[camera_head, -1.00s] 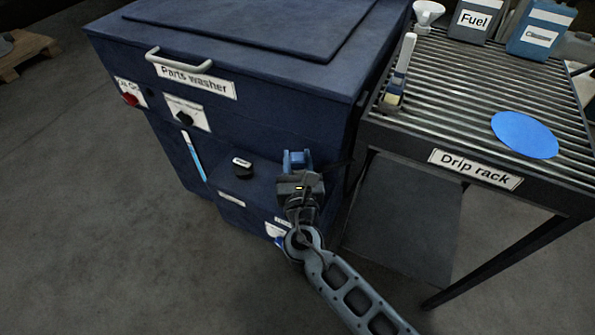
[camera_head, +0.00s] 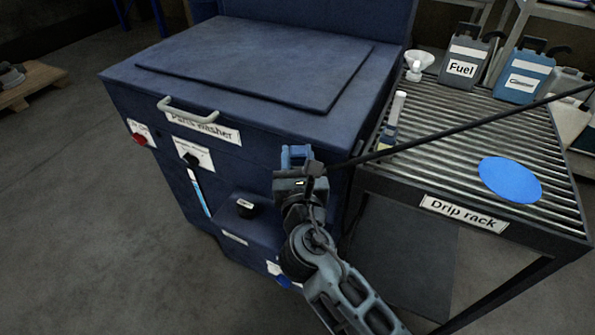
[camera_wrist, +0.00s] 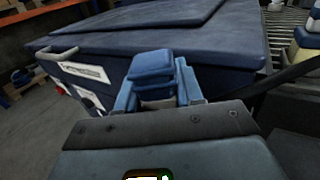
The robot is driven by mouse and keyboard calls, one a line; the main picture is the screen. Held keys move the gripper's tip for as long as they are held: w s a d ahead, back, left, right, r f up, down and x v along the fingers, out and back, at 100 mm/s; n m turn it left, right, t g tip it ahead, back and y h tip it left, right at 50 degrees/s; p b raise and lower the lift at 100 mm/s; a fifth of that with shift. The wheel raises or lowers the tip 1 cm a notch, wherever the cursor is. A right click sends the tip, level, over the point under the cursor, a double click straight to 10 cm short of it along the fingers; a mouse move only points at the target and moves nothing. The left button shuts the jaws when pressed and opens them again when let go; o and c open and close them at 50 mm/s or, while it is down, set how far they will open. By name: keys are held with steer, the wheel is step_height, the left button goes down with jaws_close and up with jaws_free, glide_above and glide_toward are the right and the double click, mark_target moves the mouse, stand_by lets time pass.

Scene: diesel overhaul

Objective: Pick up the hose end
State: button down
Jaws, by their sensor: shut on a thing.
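My gripper (camera_head: 297,158) has blue fingers and is raised in front of the parts washer's right side. It is shut on the hose end, which is mostly hidden by the fingers. In the wrist view the blue fingers (camera_wrist: 157,85) are closed together, with a little grey showing between them. A thin black hose (camera_head: 455,128) runs from beside my gripper up to the right, passing over the drip rack. The hose also shows at the right in the wrist view (camera_wrist: 288,74).
The blue parts washer (camera_head: 130,95) has its lid down. The drip rack (camera_head: 385,187) holds a blue disc (camera_head: 510,180), a brush (camera_head: 390,125), a white funnel (camera_head: 418,62), a fuel can (camera_head: 462,68) and a blue can (camera_head: 522,80). Open floor lies at left.

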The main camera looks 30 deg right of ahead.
step_height(320, 180, up, 20)
steer(key=p, duration=0.6)
steer(key=shift+p, duration=0.4)
stand_by(0.5)
